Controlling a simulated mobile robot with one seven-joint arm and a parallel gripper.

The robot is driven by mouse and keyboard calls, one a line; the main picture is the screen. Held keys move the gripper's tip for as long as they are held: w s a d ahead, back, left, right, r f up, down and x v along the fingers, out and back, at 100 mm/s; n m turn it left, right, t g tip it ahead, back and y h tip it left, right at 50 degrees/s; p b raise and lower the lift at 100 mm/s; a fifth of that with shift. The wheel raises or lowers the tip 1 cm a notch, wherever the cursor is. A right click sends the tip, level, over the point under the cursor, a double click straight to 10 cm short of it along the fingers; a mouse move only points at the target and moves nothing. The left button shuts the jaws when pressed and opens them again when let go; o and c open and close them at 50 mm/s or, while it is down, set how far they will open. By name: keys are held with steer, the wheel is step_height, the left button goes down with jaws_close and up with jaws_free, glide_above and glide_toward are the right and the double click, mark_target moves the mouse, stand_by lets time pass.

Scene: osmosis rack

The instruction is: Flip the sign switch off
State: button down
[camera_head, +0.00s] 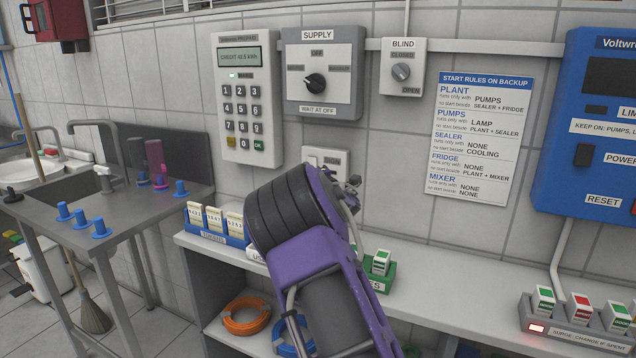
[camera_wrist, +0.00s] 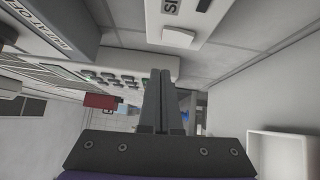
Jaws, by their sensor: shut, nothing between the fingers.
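The sign switch is a white wall plate (camera_head: 316,153) below the supply box in the head view, its lower part hidden by my arm. In the wrist view, a white plate at the top (camera_wrist: 205,25) has a label cut off after "SI" and a pale raised rocker (camera_wrist: 178,38). I cannot tell which way the rocker is set. My gripper (camera_wrist: 161,75) is shut and empty, its fingers side by side, below the rocker in the picture and apart from it. In the head view my gripper (camera_head: 350,184) is mostly hidden behind my purple wrist, close to the wall.
The supply box (camera_head: 318,75), keypad meter (camera_head: 243,100) and blind switch (camera_head: 402,68) are on the wall above. A bench (camera_head: 450,280) below carries a blue card holder (camera_head: 215,238) and a green holder (camera_head: 386,278). A blue panel (camera_head: 590,130) is at right.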

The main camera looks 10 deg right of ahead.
steer(key=s+d, duration=0.1)
steer(key=s, duration=0.6)
steer(key=shift+s+d+r, duration=0.2)
steer(key=shift+s+r, duration=0.05)
steer(key=shift+s, duration=0.1)
